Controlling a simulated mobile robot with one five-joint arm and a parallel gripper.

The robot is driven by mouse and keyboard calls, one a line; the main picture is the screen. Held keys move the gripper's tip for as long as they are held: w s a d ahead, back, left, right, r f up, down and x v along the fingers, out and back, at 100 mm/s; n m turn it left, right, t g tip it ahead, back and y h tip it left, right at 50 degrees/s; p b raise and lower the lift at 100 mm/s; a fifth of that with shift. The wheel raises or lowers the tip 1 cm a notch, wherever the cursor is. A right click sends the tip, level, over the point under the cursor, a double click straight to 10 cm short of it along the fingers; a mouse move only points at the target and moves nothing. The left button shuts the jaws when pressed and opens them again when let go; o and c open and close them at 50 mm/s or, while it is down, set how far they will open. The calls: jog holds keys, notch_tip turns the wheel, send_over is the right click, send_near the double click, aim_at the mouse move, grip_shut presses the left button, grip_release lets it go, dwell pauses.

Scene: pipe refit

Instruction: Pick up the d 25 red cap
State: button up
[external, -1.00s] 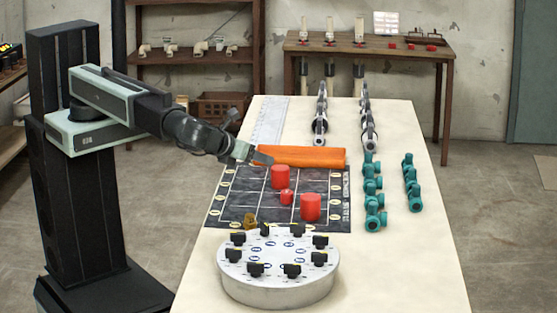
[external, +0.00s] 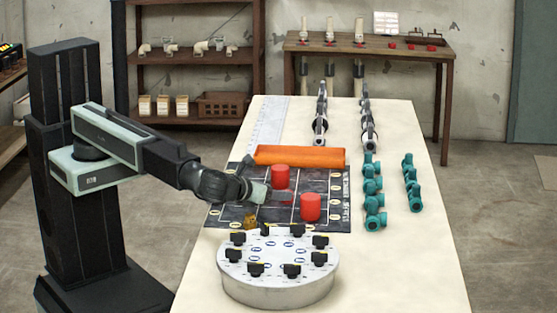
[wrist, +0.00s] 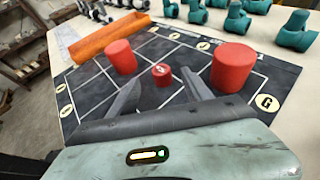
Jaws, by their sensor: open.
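Three red caps stand on the dark gridded mat (external: 240,205). In the wrist view the smallest cap (wrist: 162,76) sits in the middle, with a small mark on top that I cannot read. A larger cap (wrist: 120,57) is to its left and another larger cap (wrist: 232,67) to its right. The larger caps also show in the external view, one behind (external: 280,178) and one in front (external: 311,207). My gripper (wrist: 161,79) is open and empty, its fingers spread on the near side of the smallest cap.
An orange trough (external: 300,156) lies along the mat's far edge. A round white stand (external: 278,285) with black knobs is in front of the mat, with a small brass part (external: 251,222) between. Teal fittings (external: 374,195) stand to the right. The table's front right is clear.

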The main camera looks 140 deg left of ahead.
jog(key=b+x, duration=0.1)
jog(key=x, duration=0.3)
jog(key=shift+a+f, duration=0.1)
jog(key=shift+w, duration=0.1)
grip_shut()
notch_tip(320, 180, up, 10)
jog(key=p, duration=1)
